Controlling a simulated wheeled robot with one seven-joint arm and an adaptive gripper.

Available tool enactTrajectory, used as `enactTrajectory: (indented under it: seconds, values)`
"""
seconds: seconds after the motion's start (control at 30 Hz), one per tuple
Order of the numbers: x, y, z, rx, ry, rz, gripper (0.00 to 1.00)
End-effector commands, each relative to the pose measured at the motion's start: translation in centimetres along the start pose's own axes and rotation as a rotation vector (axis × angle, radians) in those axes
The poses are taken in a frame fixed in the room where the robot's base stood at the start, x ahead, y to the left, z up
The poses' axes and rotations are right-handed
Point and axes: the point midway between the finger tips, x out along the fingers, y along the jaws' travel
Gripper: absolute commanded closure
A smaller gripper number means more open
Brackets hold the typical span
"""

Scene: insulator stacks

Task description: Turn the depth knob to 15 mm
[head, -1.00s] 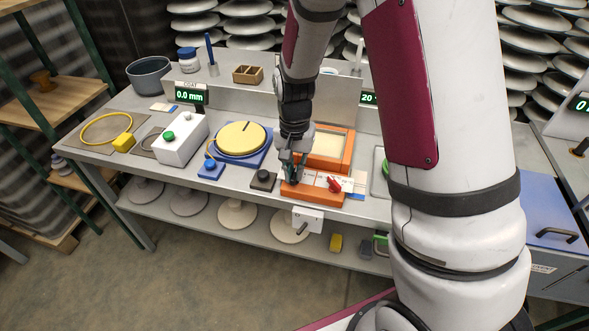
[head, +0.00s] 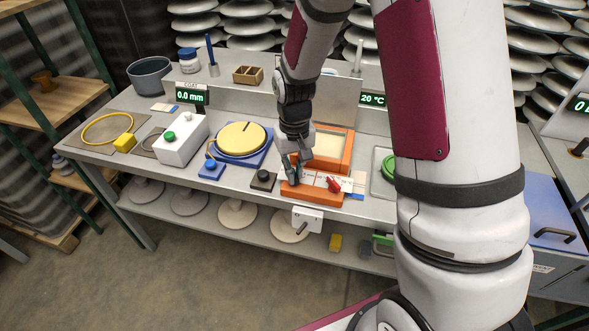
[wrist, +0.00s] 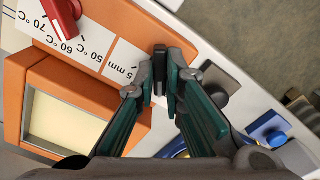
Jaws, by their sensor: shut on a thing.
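The orange device (head: 315,196) stands at the front of the bench, with a cream panel behind its white scale strip. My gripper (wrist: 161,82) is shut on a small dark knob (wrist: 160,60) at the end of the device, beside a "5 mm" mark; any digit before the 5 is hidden. In the head view my gripper (head: 292,180) reaches down onto the left part of the device and hides the knob. The knob's pointing direction is not clear. A red knob (wrist: 62,15) sits by the 50, 60 and 70 °C marks; it also shows in the head view (head: 333,184).
A display (head: 372,99) reads 20 °C and another (head: 190,96) reads 0.0 mm. A black-knobbed box (head: 263,180), a blue button (head: 210,165) and a yellow turntable (head: 241,139) stand left of my gripper.

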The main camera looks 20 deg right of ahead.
Motion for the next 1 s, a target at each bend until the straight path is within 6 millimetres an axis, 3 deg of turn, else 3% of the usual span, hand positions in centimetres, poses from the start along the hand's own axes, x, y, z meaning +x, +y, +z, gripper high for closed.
enactTrajectory:
  seconds: [0.4, 0.93, 1.0]
  values:
    - [-0.08, 0.04, -0.08, -0.187, 0.002, 0.000, 1.00]
    - [-0.07, 0.01, -0.10, -0.213, 0.003, 0.001, 1.00]
    - [-0.07, 0.01, -0.10, -0.213, 0.003, 0.001, 0.77]
